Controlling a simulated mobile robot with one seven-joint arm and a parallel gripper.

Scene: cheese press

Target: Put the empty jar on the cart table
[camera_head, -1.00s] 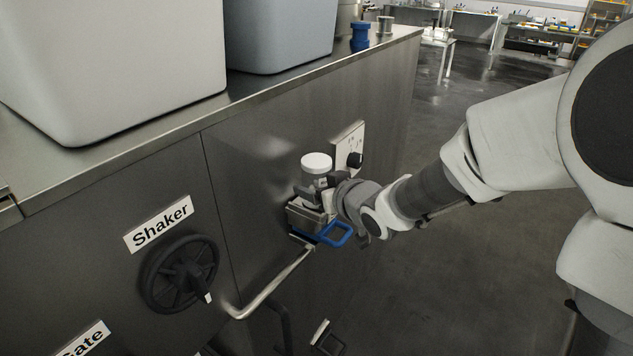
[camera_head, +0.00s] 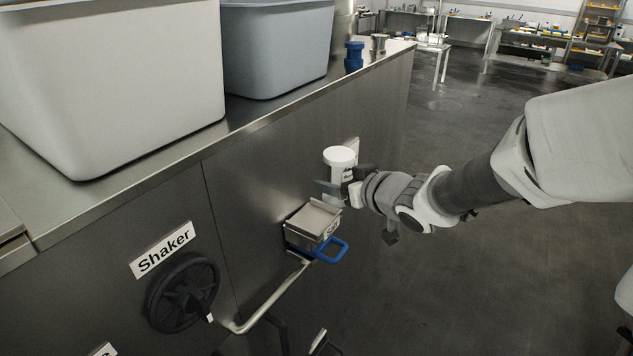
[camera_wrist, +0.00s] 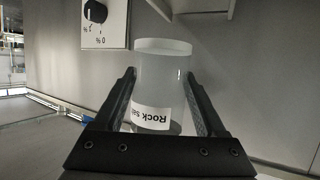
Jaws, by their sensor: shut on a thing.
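The jar (camera_head: 340,158) has a white lid and a clear body. In the wrist view the jar (camera_wrist: 160,80) carries a label reading "Rock sa", the rest cut off, and its body looks clear with a darker base. My gripper (camera_head: 345,187) is shut on the jar's body, with one black finger on each side; the gripper (camera_wrist: 160,108) also shows in the wrist view. The jar is upright, above and apart from a small metal box (camera_head: 314,220) with a blue handle. I cannot make out the cart table for sure.
The steel cabinet carries a "Shaker" label and a black handwheel (camera_head: 183,292). A bent metal pipe (camera_head: 268,297) runs below the box. Large tubs (camera_head: 110,85) stand on the counter, with a blue fitting (camera_head: 354,56) farther back. Open floor (camera_head: 480,265) lies right; tables stand far behind.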

